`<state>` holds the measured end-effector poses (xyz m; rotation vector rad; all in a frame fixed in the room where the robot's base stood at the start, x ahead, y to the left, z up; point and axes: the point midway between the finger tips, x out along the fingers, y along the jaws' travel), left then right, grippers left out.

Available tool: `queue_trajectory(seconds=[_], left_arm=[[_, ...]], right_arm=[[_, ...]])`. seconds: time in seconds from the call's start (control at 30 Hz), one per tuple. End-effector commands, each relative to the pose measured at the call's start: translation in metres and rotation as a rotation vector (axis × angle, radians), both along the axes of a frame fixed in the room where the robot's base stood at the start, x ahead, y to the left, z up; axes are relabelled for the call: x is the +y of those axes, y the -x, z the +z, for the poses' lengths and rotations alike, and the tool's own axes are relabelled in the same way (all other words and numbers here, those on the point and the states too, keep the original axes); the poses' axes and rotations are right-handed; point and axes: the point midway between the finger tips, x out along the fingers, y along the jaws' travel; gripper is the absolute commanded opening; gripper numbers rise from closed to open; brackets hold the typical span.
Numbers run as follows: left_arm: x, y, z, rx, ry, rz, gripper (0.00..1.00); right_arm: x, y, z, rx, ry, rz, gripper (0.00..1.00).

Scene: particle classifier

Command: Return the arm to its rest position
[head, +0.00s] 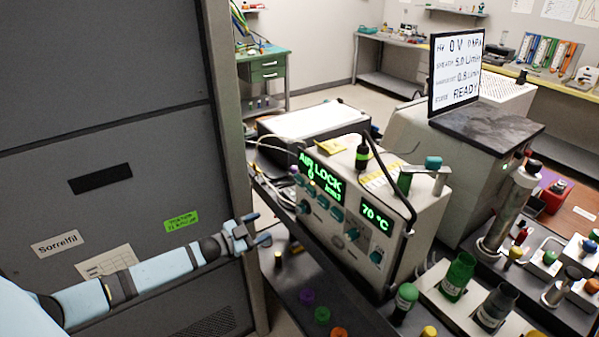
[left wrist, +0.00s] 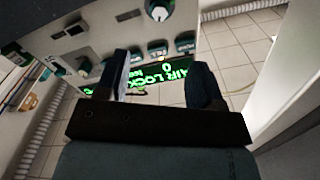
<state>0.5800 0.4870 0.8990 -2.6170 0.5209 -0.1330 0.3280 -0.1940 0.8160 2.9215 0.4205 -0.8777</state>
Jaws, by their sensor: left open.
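My left arm comes in from the lower left in the head view, in front of the grey cabinet. My left gripper (head: 262,241) is at its end, just right of the cabinet's edge and left of the control box. The left wrist view shows the two fingers of this gripper (left wrist: 160,85) apart, with nothing between them. The control box (head: 341,244) has knobs and green lit text reading AIR LOCK and 70 °C. It also shows upside down in the left wrist view (left wrist: 108,38), beyond the fingers. My right gripper does not show.
The tall grey cabinet (head: 100,120) fills the left side. Below the box, a dark bench holds purple, green and orange caps (head: 322,315). Bottles and a metal cylinder (head: 508,205) stand at right, near a READY screen (head: 456,72). Open floor lies behind.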

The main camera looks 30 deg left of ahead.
Motion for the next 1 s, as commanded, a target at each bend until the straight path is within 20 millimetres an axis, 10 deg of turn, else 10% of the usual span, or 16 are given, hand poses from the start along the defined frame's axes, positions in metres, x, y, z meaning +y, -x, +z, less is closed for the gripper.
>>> queue_trajectory(seconds=[0.23,0.37,0.7,1.0], left_arm=[[-0.007,0.004,-0.004,0.011,0.007,0.003,0.61],[-0.048,0.027,-0.021,0.076,0.044,0.024,0.61],[-0.231,0.178,-0.041,0.474,0.21,0.172,0.61],[-0.289,0.251,-0.015,0.696,0.267,0.25,0.61]], right_arm=[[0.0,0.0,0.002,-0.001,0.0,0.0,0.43],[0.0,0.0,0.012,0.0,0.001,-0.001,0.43],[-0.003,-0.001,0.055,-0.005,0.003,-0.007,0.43],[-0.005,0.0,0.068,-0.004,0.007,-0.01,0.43]])
